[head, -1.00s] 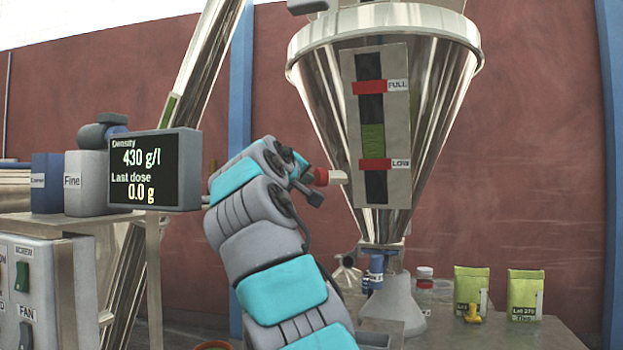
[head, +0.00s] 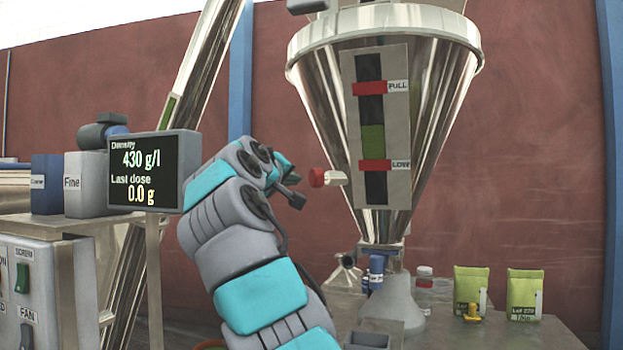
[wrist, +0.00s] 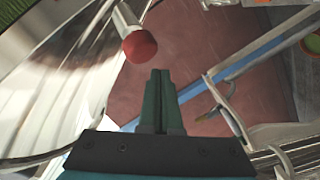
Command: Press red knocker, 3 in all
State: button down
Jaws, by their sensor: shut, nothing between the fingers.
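The red knocker (head: 317,178) is a red cap on a short pale stem that sticks out to the left from the steel hopper (head: 436,110). In the wrist view the red knocker (wrist: 140,46) shows just beyond and slightly left of the fingertips, with a gap between. My gripper (wrist: 160,75) is shut and empty, its two dark green fingers side by side. In the head view my arm is left of the knocker and clear of it.
A display (head: 153,171) reading 430 g/l and 0.0 g stands left of my arm. A switch panel (head: 36,290) is at the lower left. A steel tube rises behind my arm.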

jog(key=shift+s+a+p, duration=0.25)
jog(key=shift+s+a, duration=0.2)
jog(key=shift+a, duration=0.45)
jog(key=shift+s+a+p, duration=0.2)
jog(key=shift+s+a, duration=0.2)
jog(key=shift+a, duration=0.45)
dwell(0.8)
dwell(0.5)
jog(key=a+n+t+b, duration=0.1)
jog(key=n, duration=0.3)
jog(key=s+a+n+t+h+b, duration=0.1)
jog(key=n, duration=0.4)
jog(key=a+n+t+b, duration=0.1)
jog(key=n, duration=0.4)
jog(key=shift+s+a, duration=0.2)
jog(key=shift+s, duration=0.15)
jog(key=shift+w+b, duration=0.1)
jog(key=shift+b, duration=0.2)
